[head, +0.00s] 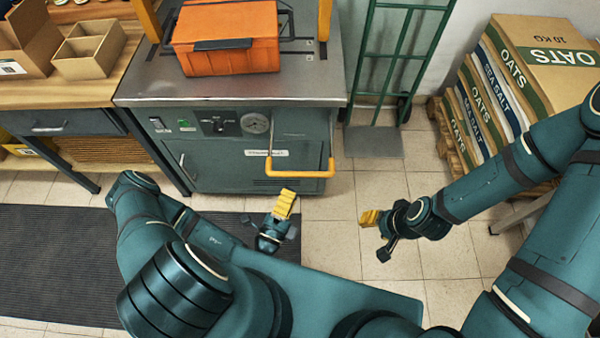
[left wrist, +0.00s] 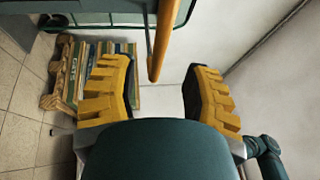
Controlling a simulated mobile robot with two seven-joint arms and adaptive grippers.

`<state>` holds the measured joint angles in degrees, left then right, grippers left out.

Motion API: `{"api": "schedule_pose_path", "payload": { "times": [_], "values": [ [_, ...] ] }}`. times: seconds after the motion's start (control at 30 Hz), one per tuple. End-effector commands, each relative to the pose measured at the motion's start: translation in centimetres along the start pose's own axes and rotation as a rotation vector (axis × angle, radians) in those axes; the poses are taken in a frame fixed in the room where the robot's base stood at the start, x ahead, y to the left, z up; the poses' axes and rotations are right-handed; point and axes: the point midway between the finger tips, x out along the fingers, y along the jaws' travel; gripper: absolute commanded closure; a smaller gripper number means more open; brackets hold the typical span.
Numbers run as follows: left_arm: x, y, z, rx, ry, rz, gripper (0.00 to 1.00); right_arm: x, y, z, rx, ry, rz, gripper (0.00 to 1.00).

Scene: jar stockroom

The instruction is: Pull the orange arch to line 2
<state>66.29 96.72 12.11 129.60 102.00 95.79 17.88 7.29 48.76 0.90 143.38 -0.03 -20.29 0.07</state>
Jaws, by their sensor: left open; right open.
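Two orange uprights of a tall frame stand on the steel-topped cabinet, the left one (head: 148,18) and the right one (head: 325,18); its top is out of view. A lower orange arch-shaped handle (head: 300,174) juts from the cabinet front. My left gripper (head: 285,203) is open and empty, just below this handle. In the left wrist view an orange bar (left wrist: 160,40) appears between the open fingers (left wrist: 158,98), without clear contact. My right gripper (head: 370,217) is open and empty over the floor, right of the left one. I cannot read a line 2.
An orange case (head: 228,45) sits on the steel top (head: 130,88). Left is a wooden bench with cardboard boxes (head: 88,50). A green hand truck (head: 375,140) and stacked oats and salt sacks (head: 545,60) stand right.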

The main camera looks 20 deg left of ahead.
Motion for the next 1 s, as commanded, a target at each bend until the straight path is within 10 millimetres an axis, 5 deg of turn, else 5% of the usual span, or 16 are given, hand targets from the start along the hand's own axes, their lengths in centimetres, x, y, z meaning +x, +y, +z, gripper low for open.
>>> {"api": "schedule_pose_path", "payload": {
  "times": [0.4, 0.83, 0.97, 1.0],
  "values": [
    [6.4, 0.1, 0.0, 0.002, 0.003, -0.002, 0.52, 0.8, 0.3, -0.1, 0.000, 0.004, 0.000, 0.53],
    [7.2, 0.0, -0.1, 0.000, 0.002, 0.000, 0.49, 0.8, 0.3, -0.1, 0.000, 0.005, 0.000, 0.53],
    [7.2, 0.0, 0.0, 0.000, 0.002, 0.000, 0.95, 0.8, 0.3, -0.1, 0.000, 0.005, 0.000, 0.53],
    [7.2, 0.0, 0.0, 0.000, 0.002, 0.000, 1.00, 0.8, 0.3, -0.1, 0.000, 0.004, 0.000, 0.53]
  ]
}}
